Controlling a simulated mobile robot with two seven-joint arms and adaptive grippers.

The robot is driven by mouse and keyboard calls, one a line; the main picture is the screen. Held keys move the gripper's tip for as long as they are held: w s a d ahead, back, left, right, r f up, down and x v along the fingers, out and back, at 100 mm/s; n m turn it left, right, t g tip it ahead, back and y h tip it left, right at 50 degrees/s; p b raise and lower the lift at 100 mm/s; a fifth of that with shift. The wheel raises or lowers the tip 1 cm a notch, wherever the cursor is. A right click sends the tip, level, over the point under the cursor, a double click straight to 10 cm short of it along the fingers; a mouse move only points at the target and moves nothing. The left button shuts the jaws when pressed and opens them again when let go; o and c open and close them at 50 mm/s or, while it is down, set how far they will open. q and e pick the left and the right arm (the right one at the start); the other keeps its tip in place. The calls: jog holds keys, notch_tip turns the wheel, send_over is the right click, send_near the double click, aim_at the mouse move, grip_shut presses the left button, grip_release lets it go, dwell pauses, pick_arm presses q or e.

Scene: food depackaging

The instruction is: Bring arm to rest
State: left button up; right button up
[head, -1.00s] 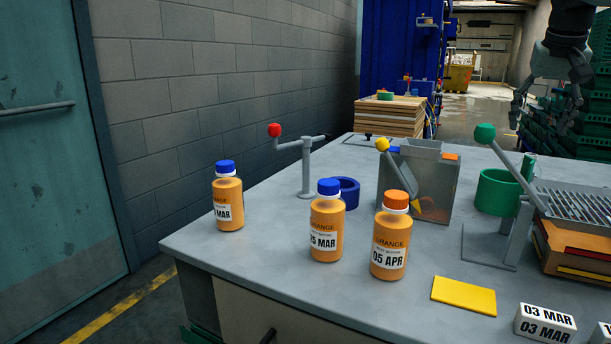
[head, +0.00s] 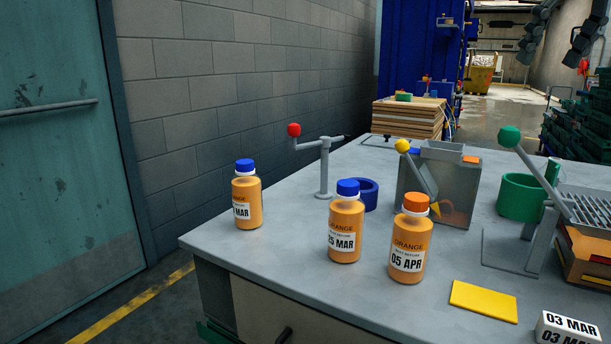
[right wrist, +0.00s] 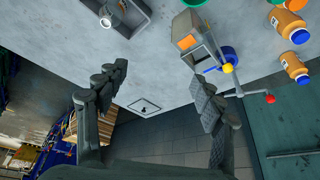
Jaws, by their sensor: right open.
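My right gripper (head: 552,60) is at the top right of the head view, its dark fingers spread apart with nothing between them. In the right wrist view my right gripper (right wrist: 158,74) is open and empty, above the floor and the table edge. The grey table (head: 300,252) lies below and to the left of it in the head view, well clear of the fingers. My left gripper is in neither current view.
Orange bottles with blue caps (head: 248,200) (head: 346,228) and one with an orange cap (head: 408,245) stand upright on the table. A red-knobbed stand (head: 325,168), a grey box (head: 450,185), a green ring (head: 520,199) and a yellow card (head: 484,301) share it.

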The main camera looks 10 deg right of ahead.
jog(key=s+a+r+n+y, duration=0.1)
jog(key=s+a+r+n, duration=0.2)
jog(key=s+a+r, duration=0.1)
notch_tip(320, 180, down, 16)
jog(key=shift+a, duration=0.2)
jog(key=shift+f, duration=0.1)
